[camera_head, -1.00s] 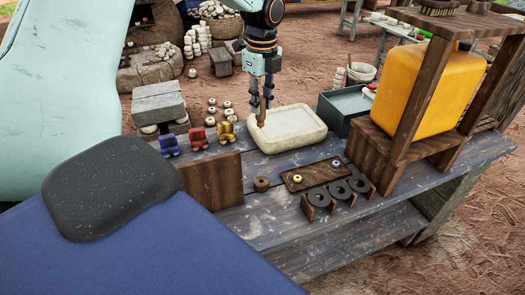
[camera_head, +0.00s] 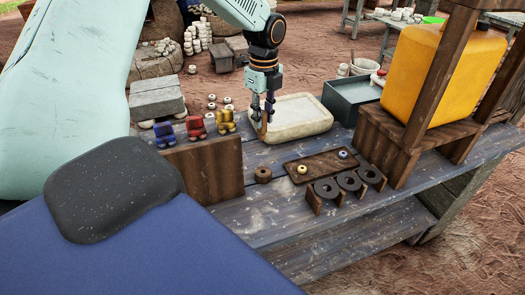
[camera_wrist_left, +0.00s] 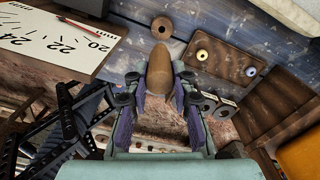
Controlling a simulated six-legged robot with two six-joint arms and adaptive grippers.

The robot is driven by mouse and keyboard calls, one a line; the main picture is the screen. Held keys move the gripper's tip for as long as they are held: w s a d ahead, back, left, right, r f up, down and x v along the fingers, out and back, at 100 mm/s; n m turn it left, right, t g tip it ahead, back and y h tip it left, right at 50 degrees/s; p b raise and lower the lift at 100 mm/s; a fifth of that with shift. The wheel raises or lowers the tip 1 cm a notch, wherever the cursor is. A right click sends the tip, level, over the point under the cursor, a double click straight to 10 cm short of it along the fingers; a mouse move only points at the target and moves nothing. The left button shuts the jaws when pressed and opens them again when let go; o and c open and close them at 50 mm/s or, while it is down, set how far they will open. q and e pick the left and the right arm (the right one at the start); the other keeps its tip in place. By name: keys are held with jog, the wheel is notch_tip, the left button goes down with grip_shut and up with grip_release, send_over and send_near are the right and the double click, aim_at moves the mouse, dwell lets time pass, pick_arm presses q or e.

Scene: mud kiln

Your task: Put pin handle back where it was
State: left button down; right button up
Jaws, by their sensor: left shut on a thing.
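My left gripper (camera_head: 267,108) points down beside the left end of the pale stone basin in the head view. It is shut on the pin handle, a brown egg-shaped wooden piece (camera_wrist_left: 160,70) with its rounded end beyond the fingertips. In the head view the handle shows only as a small brown tip (camera_head: 263,126). A brown wooden ring with a dark hole (camera_head: 263,175) lies on the bench nearer the camera than the gripper; it also shows ahead of the handle's tip in the left wrist view (camera_wrist_left: 161,27). The handle is apart from the ring. My right gripper is not in view.
The pale basin (camera_head: 305,127) stands right of the gripper. A wooden plate (camera_head: 322,165) carries a yellow and a bluish ring, near three dark ring holders (camera_head: 350,183). An upright wooden board (camera_head: 210,170) and toy vehicles (camera_head: 196,128) stand left. A yellow jug (camera_head: 440,80) stands right.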

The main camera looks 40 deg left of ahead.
aim_at(262, 134)
pick_arm(q)
jog(key=f, duration=0.1)
jog(key=w+f+b, duration=0.1)
jog(key=f, duration=0.1)
jog(key=shift+f, duration=0.1)
jog(key=f, duration=0.1)
jog(key=s+f, duration=0.1)
jog(key=f, duration=0.2)
jog(key=shift+s, duration=0.25)
jog(key=f, duration=0.4)
jog(key=w+f, duration=0.1)
jog(key=shift+f+b, duration=0.4)
jog(key=c, duration=1.6)
grip_release()
jog(key=shift+f, duration=0.15)
jog(key=o, duration=0.3)
jog(key=shift+o, duration=0.9)
jog(key=shift+s+r, duration=0.25)
jog(key=shift+r, duration=0.05)
jog(key=r, duration=1)
jog(key=shift+w+p, duration=0.2)
jog(key=shift+p, duration=0.2)
jog(key=shift+w+r, duration=0.1)
jog(key=shift+r, duration=0.6)
jog(key=shift+s+r, duration=0.2)
jog(key=shift+r, duration=0.1)
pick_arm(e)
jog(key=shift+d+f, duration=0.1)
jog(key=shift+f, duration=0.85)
